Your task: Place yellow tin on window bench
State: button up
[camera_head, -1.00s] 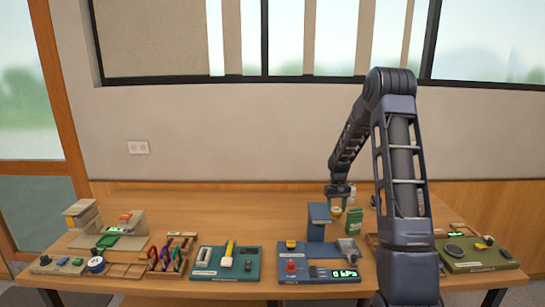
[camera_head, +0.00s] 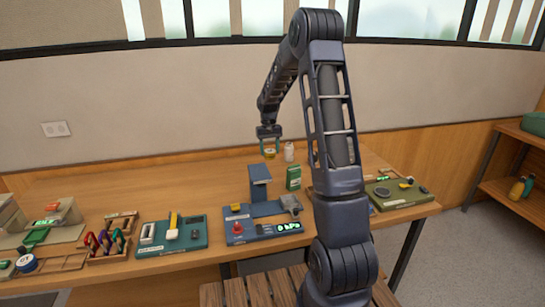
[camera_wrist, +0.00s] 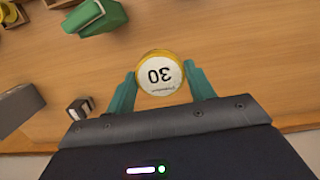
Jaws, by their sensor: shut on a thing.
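The yellow tin (camera_wrist: 160,73) is round, with a white top marked "30", and sits between my gripper's (camera_wrist: 160,84) two teal fingers in the wrist view. My gripper is shut on it. In the head view, my gripper (camera_head: 270,146) hangs at the back of the long wooden bench (camera_head: 200,175) under the window, with the tin (camera_head: 270,154) at its fingertips. The tin appears held above the bench top; the exact gap is hard to tell.
A white bottle (camera_head: 289,152) stands just right of my gripper, and a green box (camera_head: 293,178) in front of it. A blue gauge device (camera_head: 262,205) and a teal tray (camera_head: 172,235) line the front. The bench's back left is clear. A slatted wooden surface (camera_head: 240,292) is below.

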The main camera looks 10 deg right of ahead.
jog(key=s+a+n, duration=0.2)
jog(key=a+n, duration=0.2)
jog(key=a, duration=1.8)
jog(key=s+a+n, duration=0.2)
jog(key=a+n, duration=0.1)
jog(key=a, duration=2)
jog(key=s+a+n+h, duration=0.1)
jog(key=s+a+n, duration=0.5)
jog(key=s+a, duration=2.45)
jog(key=shift+t, duration=0.4)
jog(key=shift+w+a+f, duration=0.15)
jog(key=shift+w+f, duration=0.2)
jog(key=shift+f, duration=1.65)
jog(key=shift+w+a+f, duration=0.15)
jog(key=shift+w+f, duration=0.15)
jog(key=shift+f, duration=1.7)
jog(key=shift+w+a+f, duration=0.15)
jog(key=shift+w+f, duration=0.2)
jog(key=shift+f, duration=1.65)
jog(key=shift+f, duration=0.3)
jog(key=o, duration=1.1)
